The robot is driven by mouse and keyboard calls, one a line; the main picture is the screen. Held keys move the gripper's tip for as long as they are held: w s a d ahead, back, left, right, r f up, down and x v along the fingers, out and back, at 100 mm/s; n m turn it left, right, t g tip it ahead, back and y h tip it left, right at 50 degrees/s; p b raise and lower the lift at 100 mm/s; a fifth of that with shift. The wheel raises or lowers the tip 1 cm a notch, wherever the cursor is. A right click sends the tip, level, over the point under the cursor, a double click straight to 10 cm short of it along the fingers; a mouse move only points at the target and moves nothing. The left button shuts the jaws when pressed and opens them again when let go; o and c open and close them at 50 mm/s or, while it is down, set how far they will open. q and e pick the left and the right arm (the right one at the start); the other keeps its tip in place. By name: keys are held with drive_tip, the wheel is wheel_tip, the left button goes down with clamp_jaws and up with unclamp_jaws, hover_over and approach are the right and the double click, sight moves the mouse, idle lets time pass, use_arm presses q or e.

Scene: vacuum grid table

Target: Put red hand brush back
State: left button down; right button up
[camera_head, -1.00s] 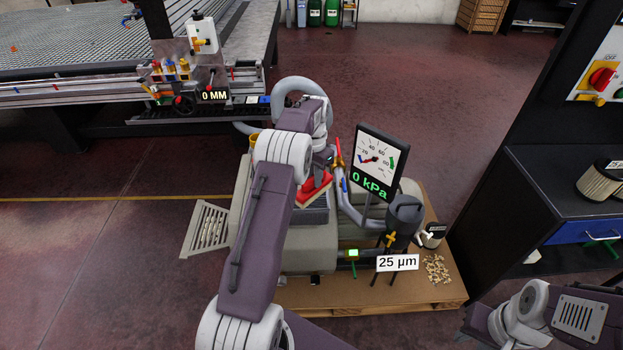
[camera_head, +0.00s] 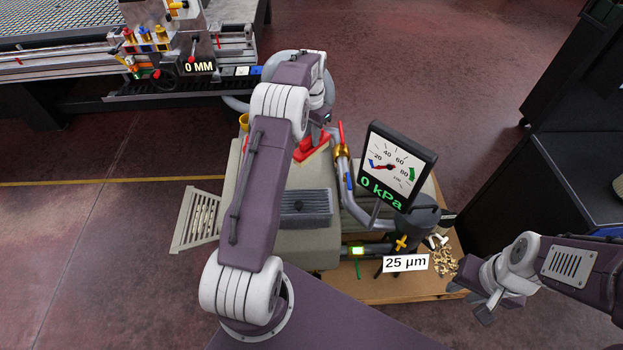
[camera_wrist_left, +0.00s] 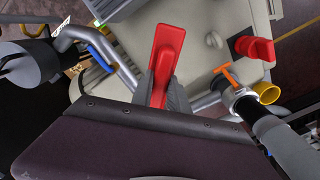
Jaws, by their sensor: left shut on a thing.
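The red hand brush (camera_wrist_left: 163,58) is in my left gripper (camera_wrist_left: 172,100), its red handle rising between the grey fingers in the left wrist view. Its bristles are not clearly visible. In the head view, red parts (camera_head: 313,148) show just below my left gripper (camera_head: 318,128), over the beige pump housing (camera_head: 312,240), beyond its grey vented block. Whether the brush touches the housing I cannot tell. My right gripper (camera_head: 480,298) hangs empty at the lower right, its fingers apart.
A pressure gauge (camera_head: 398,165) and bent grey pipe (camera_head: 350,205) stand right of the brush. A second red piece (camera_wrist_left: 255,48) and a yellow cup (camera_wrist_left: 266,93) sit nearby in the wrist view. The grid table (camera_head: 60,70) is at the back left.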

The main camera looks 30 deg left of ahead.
sight(312, 148)
use_arm(q)
drive_tip(key=shift+s+d+f+b, duration=0.15)
drive_tip(key=shift+f+b, duration=0.15)
drive_tip(key=shift+f, duration=0.15)
wheel_tip(312, 148, down, 4)
drive_tip(key=b, duration=0.3)
drive_tip(key=shift+f, duration=0.15)
wheel_tip(312, 148, down, 10)
drive_tip(key=shift+r+b, duration=0.1)
drive_tip(key=shift+b, duration=1)
drive_tip(key=c, duration=1.3)
unclamp_jaws()
